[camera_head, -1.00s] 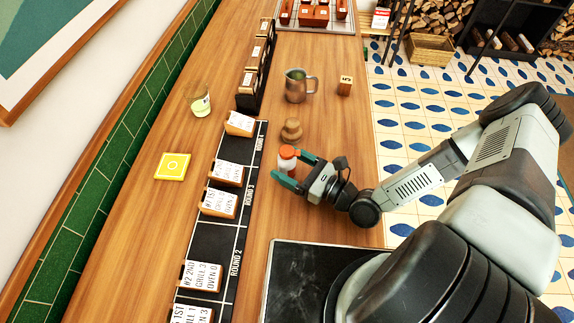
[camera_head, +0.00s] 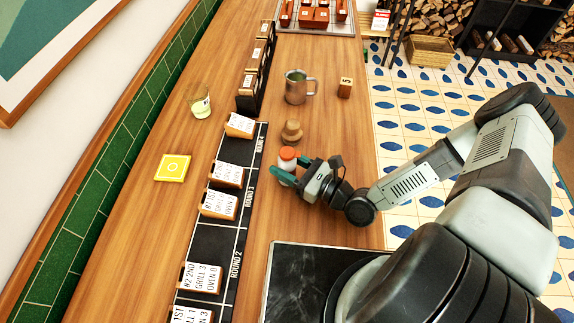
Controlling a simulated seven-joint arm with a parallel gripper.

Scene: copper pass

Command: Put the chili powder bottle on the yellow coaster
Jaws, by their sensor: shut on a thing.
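The chili powder bottle (camera_head: 287,161) is a small clear jar with an orange-red cap and a pale, reddish body. It stands upright at the right of the black ticket strip. My gripper (camera_head: 285,174) has its green fingertips around the bottle's body and is shut on it. The fingers hide part of the bottle, and I cannot tell whether its base touches the counter. The yellow coaster (camera_head: 173,168) is a flat square with a pale ring mark. It lies bare on the counter, left of the strip.
Wooden blocks with order cards (camera_head: 218,204) stand along the black strip (camera_head: 213,243) between bottle and coaster. A glass (camera_head: 199,103) stands beyond the coaster. A wooden knob-shaped object (camera_head: 292,132), metal jug (camera_head: 296,87) and number block (camera_head: 345,87) stand behind the bottle.

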